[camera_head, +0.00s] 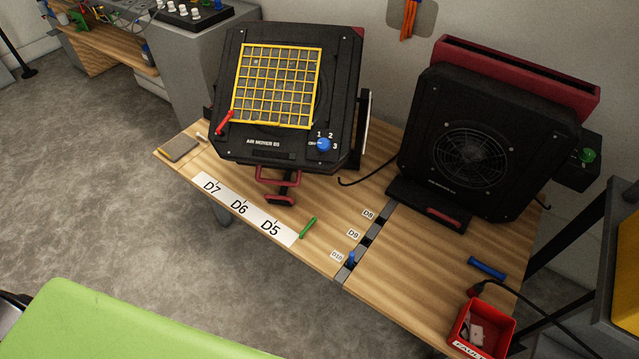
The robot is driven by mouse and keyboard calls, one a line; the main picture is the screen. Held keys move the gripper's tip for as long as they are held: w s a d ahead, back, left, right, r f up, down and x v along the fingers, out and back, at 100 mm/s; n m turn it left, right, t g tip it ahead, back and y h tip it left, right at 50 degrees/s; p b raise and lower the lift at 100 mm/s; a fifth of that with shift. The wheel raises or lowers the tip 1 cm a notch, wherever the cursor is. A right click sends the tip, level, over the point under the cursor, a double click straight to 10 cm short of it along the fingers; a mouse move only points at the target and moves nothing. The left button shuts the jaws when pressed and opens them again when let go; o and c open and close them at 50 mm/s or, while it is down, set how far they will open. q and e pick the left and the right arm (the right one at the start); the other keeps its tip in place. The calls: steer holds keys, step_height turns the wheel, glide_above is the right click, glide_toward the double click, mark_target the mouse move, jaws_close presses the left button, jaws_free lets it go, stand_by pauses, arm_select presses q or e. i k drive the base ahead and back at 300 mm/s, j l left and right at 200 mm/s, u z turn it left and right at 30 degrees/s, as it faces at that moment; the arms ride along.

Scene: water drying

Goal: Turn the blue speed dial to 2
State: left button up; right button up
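The blue speed dial (323,144) sits on the lower right of the front face of the left black air mover (262,142). Marks 1, 2 and 3 are printed around the dial, with a further small label at its left. The dial's pointer is too small to tell which mark it faces. The air mover has a yellow grid (278,47) over its outlet and stands tilted on the wooden table. Neither of my grippers shows in the head view.
A second black fan unit (470,150) stands at the right. A green marker (308,227), a blue marker (487,267), a red bin (482,322) and a notepad (180,148) lie on the table (400,287). A green surface (120,325) fills the lower left.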

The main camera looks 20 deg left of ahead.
mark_target(323, 145)
steer(key=k+l+u, duration=0.25)
steer(key=u, duration=0.15)
steer(key=k+l+u, duration=0.15)
steer(key=u, duration=0.3)
steer(key=k, duration=0.1)
